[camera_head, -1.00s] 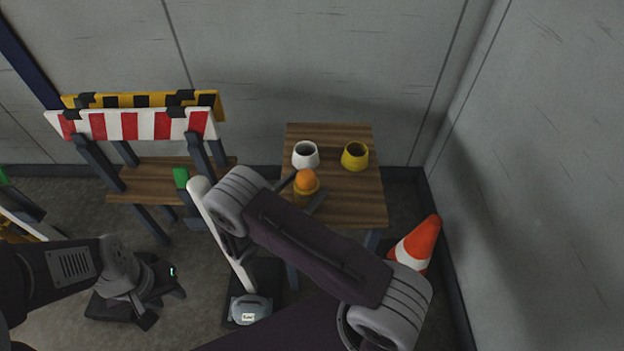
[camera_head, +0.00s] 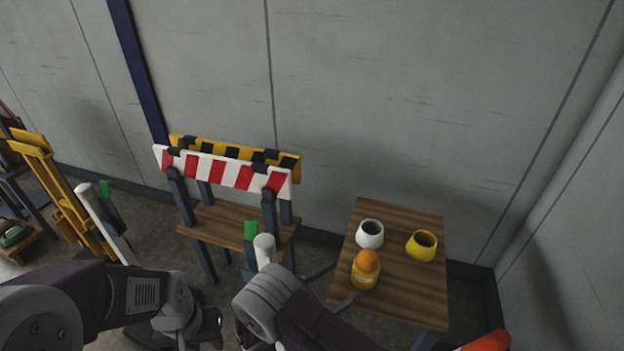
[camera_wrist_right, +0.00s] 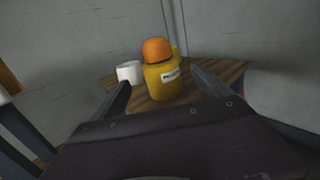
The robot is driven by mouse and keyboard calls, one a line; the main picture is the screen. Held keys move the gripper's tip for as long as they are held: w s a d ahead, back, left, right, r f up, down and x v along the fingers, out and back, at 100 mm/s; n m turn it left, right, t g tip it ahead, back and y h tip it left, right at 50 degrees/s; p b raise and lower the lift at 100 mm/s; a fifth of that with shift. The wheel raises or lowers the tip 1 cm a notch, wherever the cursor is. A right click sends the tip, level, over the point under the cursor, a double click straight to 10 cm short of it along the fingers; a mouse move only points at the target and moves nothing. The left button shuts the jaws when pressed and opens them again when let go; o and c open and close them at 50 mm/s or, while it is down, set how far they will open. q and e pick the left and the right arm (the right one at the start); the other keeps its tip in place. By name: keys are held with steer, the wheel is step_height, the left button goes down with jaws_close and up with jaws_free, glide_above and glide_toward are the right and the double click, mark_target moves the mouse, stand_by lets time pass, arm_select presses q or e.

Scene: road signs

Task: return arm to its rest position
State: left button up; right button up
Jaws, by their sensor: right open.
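My right gripper (camera_head: 331,288) is open and empty at the left edge of the small wooden table (camera_head: 405,290). Its two dark fingers point toward a yellow bottle with an orange cap (camera_head: 366,275), which stands upright on the table, apart from the fingertips. In the right wrist view the bottle (camera_wrist_right: 162,80) shows beyond and between the open fingers (camera_wrist_right: 160,79). My left gripper (camera_head: 213,328) is low in the head view, left of the right arm; its fingers are not clear.
A white cup (camera_head: 369,234) and a yellow cup (camera_head: 422,246) stand behind the bottle. Left of the table is a red-and-white striped barrier (camera_head: 222,172) with a wooden shelf. An orange cone (camera_head: 487,342) is at lower right. Grey walls close the back and right.

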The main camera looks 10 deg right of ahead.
mark_target(366, 264)
steer(key=d+r+m+g, duration=0.1)
steer(key=d+r, duration=0.1)
steer(key=w+d+r+m+g, duration=0.1)
steer(key=d+r+m+g, duration=0.1)
steer(key=w+d+r+m+g, duration=0.1)
steer(key=d+r+m, duration=0.1)
steer(key=d+r, duration=0.1)
steer(key=shift+g, duration=0.3)
steer(key=s+d+r+m+g+y, duration=0.3)
steer(key=s+d+m+g+y, duration=0.2)
steer(key=s+d+m+g, duration=0.4)
steer(key=s+a+f+m+t+y, duration=0.5)
steer(key=s+a+f+m+y, duration=0.3)
steer(key=a+y, duration=0.3)
step_height(366, 264, up, 20)
steer(key=w+m+t+p, duration=0.1)
steer(key=w+t+p, duration=0.1)
steer(key=p, duration=1.7)
steer(key=shift+w+a+r, duration=0.15)
steer(key=shift+w+a, duration=0.2)
steer(key=shift+a, duration=0.05)
